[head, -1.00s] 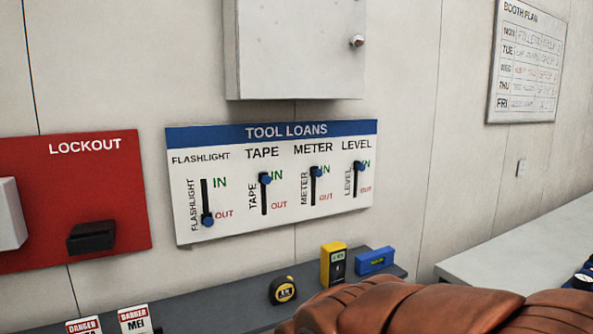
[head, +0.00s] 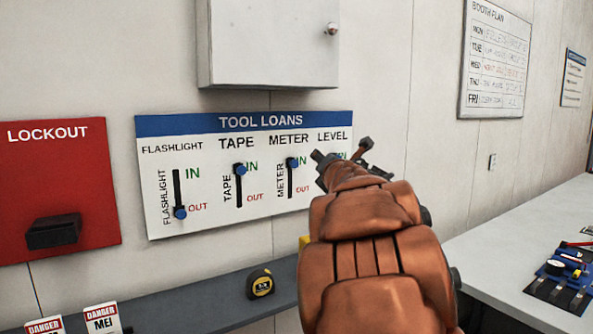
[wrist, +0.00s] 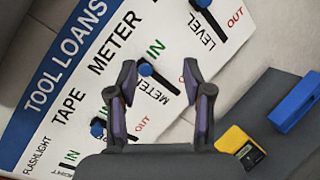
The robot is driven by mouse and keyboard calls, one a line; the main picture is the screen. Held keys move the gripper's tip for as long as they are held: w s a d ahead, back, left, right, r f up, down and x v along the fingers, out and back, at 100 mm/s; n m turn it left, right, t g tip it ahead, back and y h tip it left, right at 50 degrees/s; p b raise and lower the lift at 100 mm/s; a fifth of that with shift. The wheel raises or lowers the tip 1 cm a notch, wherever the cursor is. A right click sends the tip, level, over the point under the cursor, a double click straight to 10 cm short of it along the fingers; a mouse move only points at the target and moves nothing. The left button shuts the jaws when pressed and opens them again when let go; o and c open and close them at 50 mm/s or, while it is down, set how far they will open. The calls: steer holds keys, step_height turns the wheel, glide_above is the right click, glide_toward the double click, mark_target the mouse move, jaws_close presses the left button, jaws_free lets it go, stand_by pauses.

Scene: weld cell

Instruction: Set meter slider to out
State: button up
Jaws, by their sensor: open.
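The white TOOL LOANS board (head: 222,215) hangs on the wall with a blue header. The meter slider's blue knob (head: 292,162) sits at the top of its dark slot, beside the green IN. The knob also shows in the wrist view (wrist: 146,69), between my fingers in the picture, with no contact visible. My gripper (head: 341,152) is open and empty, in front of the board's right end, just right of the meter slider. It also shows in the wrist view (wrist: 159,80). In the head view my gripper hides most of the level slider.
The tape knob (head: 240,169) is at IN and the flashlight knob (head: 180,212) at OUT. The level knob (wrist: 200,3) is close by. A shelf (head: 205,300) below holds a tape measure (head: 261,284), yellow meter (wrist: 240,148) and blue level (wrist: 297,103). A cabinet (head: 270,45) hangs above.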

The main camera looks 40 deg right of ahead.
mark_target(296, 163)
steer(key=shift+w+a+f+n+t+y+p, duration=0.15)
steer(key=shift+w+f+n+t+y, duration=0.15)
steer(key=shift+w+n+y, duration=1.3)
steer(key=shift+w+a+f+n+t+y+p, duration=0.1)
steer(key=shift+w+f+n+t+y+p, duration=0.45)
steer(key=shift+w+n, duration=1.95)
steer(key=shift+w+a+f+n+g+y+b, duration=0.1)
steer(key=shift+w+a+n+y+b, duration=0.1)
steer(key=shift+w+n+y, duration=1.8)
steer(key=shift+s+n+h, duration=0.55)
steer(key=shift+n+h, duration=0.05)
steer(key=shift+h, duration=0.05)
steer(key=shift+d, duration=0.1)
jaws_close()
